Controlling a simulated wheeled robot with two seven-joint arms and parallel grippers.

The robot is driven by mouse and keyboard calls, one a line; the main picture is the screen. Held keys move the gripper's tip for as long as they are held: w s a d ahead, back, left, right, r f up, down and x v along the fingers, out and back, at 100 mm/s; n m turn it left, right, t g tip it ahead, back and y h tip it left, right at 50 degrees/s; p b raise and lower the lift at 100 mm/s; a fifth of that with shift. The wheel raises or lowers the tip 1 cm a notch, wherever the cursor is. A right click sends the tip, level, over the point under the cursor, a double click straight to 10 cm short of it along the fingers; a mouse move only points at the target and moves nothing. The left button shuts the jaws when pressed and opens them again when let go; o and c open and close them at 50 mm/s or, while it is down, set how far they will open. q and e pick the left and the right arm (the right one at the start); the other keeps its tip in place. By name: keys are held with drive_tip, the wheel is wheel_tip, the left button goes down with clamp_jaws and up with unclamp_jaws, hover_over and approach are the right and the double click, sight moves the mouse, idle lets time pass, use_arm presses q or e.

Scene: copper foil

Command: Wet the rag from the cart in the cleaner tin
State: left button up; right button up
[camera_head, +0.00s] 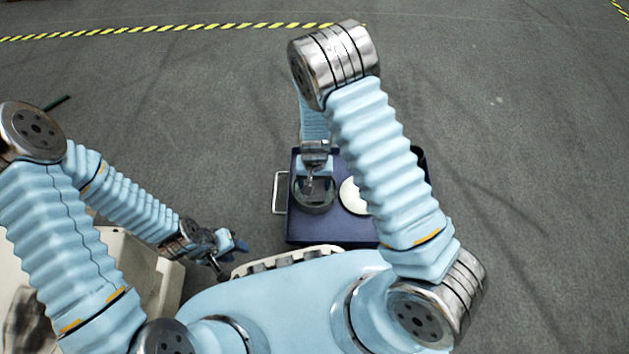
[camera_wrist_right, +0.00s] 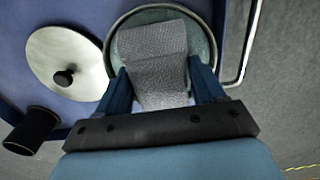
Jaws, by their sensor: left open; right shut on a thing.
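The rag (camera_wrist_right: 155,62) is a grey textured cloth. In the right wrist view it lies within the rim of the round green-grey cleaner tin (camera_wrist_right: 204,33), between the fingers of my right gripper (camera_wrist_right: 158,88). My right gripper is shut on the rag. In the head view the tin (camera_head: 314,208) stands on the dark blue cart (camera_head: 330,230), with my right gripper (camera_head: 311,186) over its opening. How deep the rag reaches is hidden. My left gripper (camera_head: 238,246) is open and empty, left of the cart and low in the head view.
A pale round lid with a black knob (camera_wrist_right: 64,78) lies beside the tin on the cart. A small black cylinder (camera_wrist_right: 32,130) is near the lid. The cart has a metal handle (camera_head: 280,192) on its left side. Open grey floor lies beyond, with yellow-black tape (camera_head: 150,30).

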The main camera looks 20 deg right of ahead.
sight(315, 182)
drive_tip(key=shift+f, duration=0.45)
idle(1.0)
drive_tip(key=shift+r, duration=0.1)
wheel_tip(315, 182, up, 7)
drive_tip(key=p, duration=0.5)
drive_tip(key=shift+p, duration=0.3)
idle(0.5)
